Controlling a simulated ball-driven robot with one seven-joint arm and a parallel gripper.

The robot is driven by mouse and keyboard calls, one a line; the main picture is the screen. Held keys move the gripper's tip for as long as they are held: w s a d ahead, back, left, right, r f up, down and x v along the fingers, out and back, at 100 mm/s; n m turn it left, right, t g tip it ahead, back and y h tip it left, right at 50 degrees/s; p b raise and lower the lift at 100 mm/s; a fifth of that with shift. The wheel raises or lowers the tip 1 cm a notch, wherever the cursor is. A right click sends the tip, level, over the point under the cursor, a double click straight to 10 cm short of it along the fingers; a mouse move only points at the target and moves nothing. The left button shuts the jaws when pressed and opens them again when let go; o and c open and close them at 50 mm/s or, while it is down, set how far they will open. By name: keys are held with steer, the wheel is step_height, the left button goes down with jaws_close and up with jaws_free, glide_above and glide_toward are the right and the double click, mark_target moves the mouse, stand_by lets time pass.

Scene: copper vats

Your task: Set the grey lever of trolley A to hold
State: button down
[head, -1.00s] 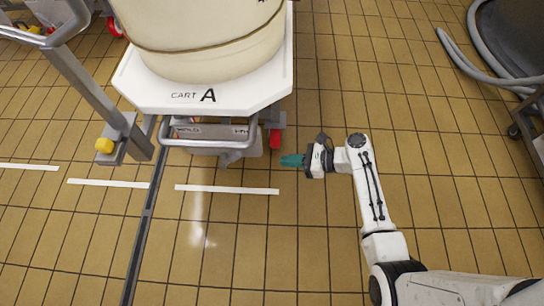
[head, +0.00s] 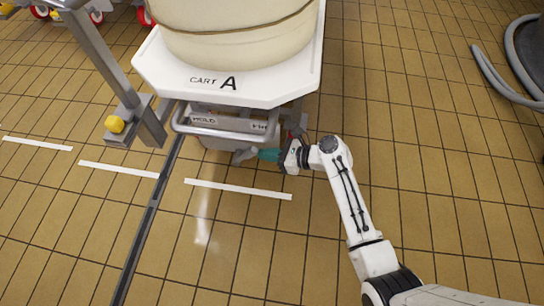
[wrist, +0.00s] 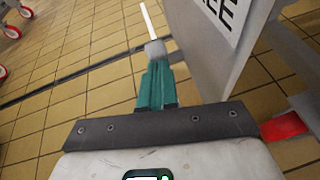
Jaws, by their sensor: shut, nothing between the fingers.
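Trolley A (head: 150,65), a white cart marked "CART A", carries a large cream vat. Under its front edge is a grey box with a "HOLD" label (head: 204,120) at its left end. The short grey lever (head: 243,156) hangs below the box, towards its right side. My gripper (head: 264,155) has teal fingers, shut and empty, just right of the lever. In the wrist view the lever's grey end (wrist: 155,48) is right at the fingertips (wrist: 155,68); I cannot tell whether they touch. A label ending in "EE" (wrist: 224,12) shows on the box beside them.
A grey post with a yellow knob (head: 115,124) stands left of the trolley. A floor drain channel (head: 150,215) and white floor stripes (head: 238,189) lie in front. A grey hose (head: 490,75) is at far right. Tiled floor right of the arm is clear.

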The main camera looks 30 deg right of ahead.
steer(key=r+p, duration=0.1)
steer(key=a+p, duration=0.1)
steer(key=p, duration=0.1)
steer(key=shift+w+r, duration=0.3)
steer(key=shift+r, duration=0.1)
steer(key=w+a+p, duration=0.1)
steer(key=p, duration=0.1)
steer(key=shift+a+r+p, duration=0.1)
steer(key=shift+r+p, duration=0.2)
steer(key=shift+r, duration=0.05)
